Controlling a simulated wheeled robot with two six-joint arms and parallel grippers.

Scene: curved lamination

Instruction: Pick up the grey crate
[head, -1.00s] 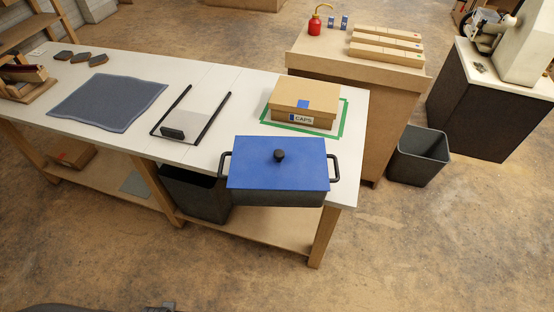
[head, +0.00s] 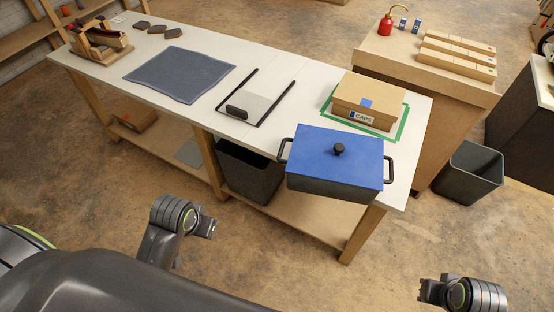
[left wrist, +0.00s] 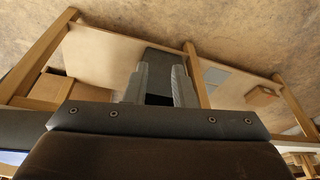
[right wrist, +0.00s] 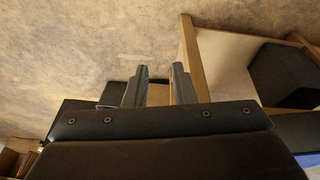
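The grey crate (head: 330,187) has a dark grey body, a blue lid with a black knob (head: 339,150), and a black loop handle at its left end (head: 283,152) and right end (head: 389,168). It sits on the near right part of the white-topped table (head: 270,68), its front side at or past the front edge. My left gripper (head: 208,228) is low in front of the table, apart from the crate. It is open and empty in the left wrist view (left wrist: 160,85). My right gripper (head: 424,290) is at lower right, clear of the table, open and empty in the right wrist view (right wrist: 158,85).
A cardboard box marked CAPS (head: 370,98) stands behind the crate inside green tape. A black-railed plate (head: 250,103) and blue-grey mat (head: 180,73) lie to the left. A dark bin (head: 250,175) stands under the table, a grey bin (head: 468,175) to the right. Floor in front is clear.

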